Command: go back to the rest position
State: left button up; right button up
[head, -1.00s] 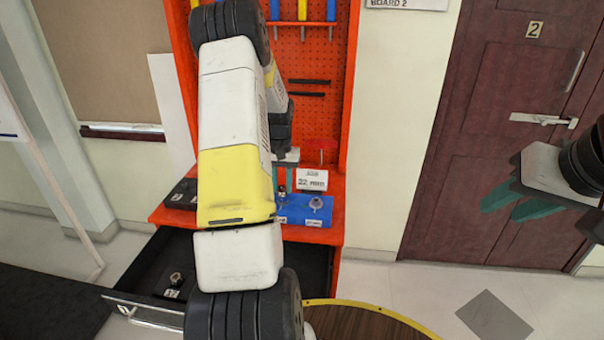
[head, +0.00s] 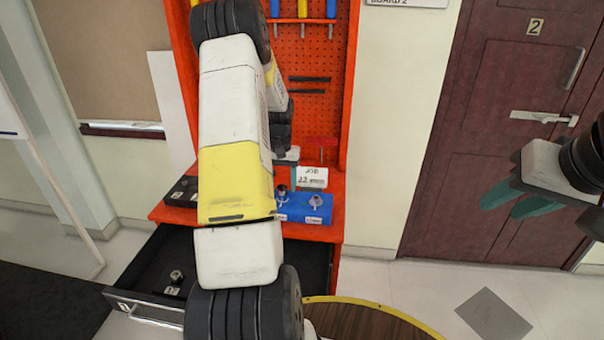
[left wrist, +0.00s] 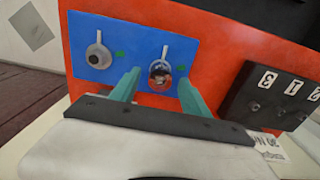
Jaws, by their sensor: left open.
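My left arm rises through the middle of the head view and hides much of the bench. My left gripper (head: 288,172) is over the blue block (head: 318,217), partly hidden by the arm. In the left wrist view its two teal fingers (left wrist: 158,88) are apart, with nothing held between them. Beyond them, the blue block (left wrist: 125,38) carries a shiny round fitting (left wrist: 160,73), framed between the fingers, and a grey fitting (left wrist: 98,56) off to the left. My right gripper (head: 520,197) hangs at the right, before the door, its teal fingers apart and empty.
An orange bench (head: 335,232) with a red pegboard (head: 320,110) stands behind. A white job card (head: 312,177) and a dark block (head: 183,190) are on it. A drawer (head: 145,305) is open, with a small metal part (head: 176,276) inside. A round wooden table (head: 355,320) is in front.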

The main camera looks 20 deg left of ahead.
pick_arm(q)
jog(key=s+d+r+t, duration=0.1)
jog(key=s+d+r, duration=0.15)
jog(key=r, duration=0.65)
jog(key=s+d+r+t, duration=0.1)
jog(key=d+r, duration=0.3)
jog(key=r, duration=0.4)
jog(key=s+d+r+m+t+h, duration=0.1)
jog(key=s+d+r, duration=0.4)
jog(key=s, duration=0.6)
jog(key=s+d+r+m+t+h, duration=0.1)
jog(key=s+d+r+m+t, duration=0.1)
jog(key=s+d, duration=0.8)
notch_tip(320, 180, up, 3)
jog(key=shift+s+f+t, duration=0.15)
jog(key=shift+s+t, duration=0.45)
jog(key=shift+d, duration=0.1)
